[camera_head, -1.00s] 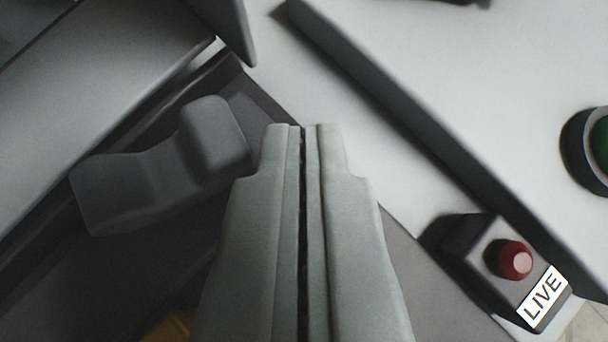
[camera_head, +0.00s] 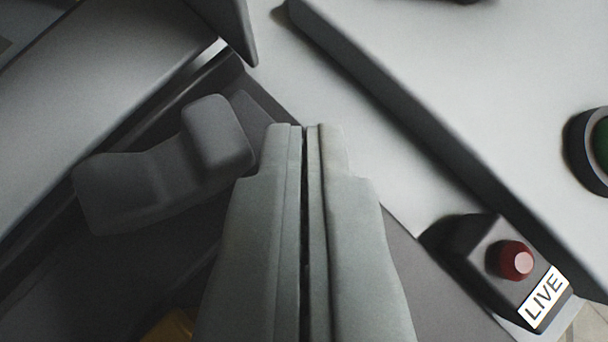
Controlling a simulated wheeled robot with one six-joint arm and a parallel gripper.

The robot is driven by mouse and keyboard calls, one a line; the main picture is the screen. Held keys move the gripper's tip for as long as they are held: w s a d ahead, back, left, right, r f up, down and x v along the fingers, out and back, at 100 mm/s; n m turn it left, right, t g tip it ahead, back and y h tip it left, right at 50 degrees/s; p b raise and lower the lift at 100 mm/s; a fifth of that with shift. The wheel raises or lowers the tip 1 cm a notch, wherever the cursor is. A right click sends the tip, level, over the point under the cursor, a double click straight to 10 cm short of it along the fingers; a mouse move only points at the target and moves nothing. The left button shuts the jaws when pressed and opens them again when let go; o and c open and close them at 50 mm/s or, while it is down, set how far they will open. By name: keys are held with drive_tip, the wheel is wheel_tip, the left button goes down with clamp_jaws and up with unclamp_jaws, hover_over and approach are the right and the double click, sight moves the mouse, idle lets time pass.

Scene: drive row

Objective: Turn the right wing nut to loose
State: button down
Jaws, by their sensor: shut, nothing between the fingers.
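A dark grey wing nut (camera_head: 165,168) with a raised wing at its right end lies left of my gripper, over a dark recess. I cannot tell from its label or marks whether it is the right one, or whether it is tight or loose. My gripper (camera_head: 304,130) is shut and empty, pointing up the picture at the centre. Its left finger is close beside the nut's raised wing; I cannot tell whether they touch. The fingers hide what lies straight beneath them.
A box with a red button (camera_head: 515,260) and a "LIVE" label (camera_head: 544,297) stands at the lower right. A green button (camera_head: 601,142) is at the right edge. A long raised grey edge (camera_head: 390,110) crosses the pale panel. A grey slab (camera_head: 110,80) fills the upper left.

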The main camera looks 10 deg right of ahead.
idle(0.4)
drive_tip(key=v, duration=1.7)
drive_tip(key=w+f+m+g, duration=0.1)
drive_tip(key=w+f+m, duration=0.1)
drive_tip(key=f+m, duration=0.1)
drive_tip(key=w+f+m, duration=0.3)
drive_tip(key=f+m, duration=0.1)
drive_tip(key=w+d+f+m+g+h, duration=0.1)
drive_tip(key=w+f+m, duration=0.1)
drive_tip(key=f+m, duration=0.2)
drive_tip(key=shift+w+f+g, duration=0.15)
drive_tip(key=shift+f+g, duration=0.15)
drive_tip(key=shift+f, duration=0.1)
drive_tip(key=w, duration=0.3)
drive_tip(key=shift+a+f, duration=0.3)
drive_tip(key=shift+f, duration=0.05)
drive_tip(key=shift+w+a, duration=0.25)
drive_tip(key=shift+w, duration=0.4)
drive_tip(key=shift+w, duration=0.1)
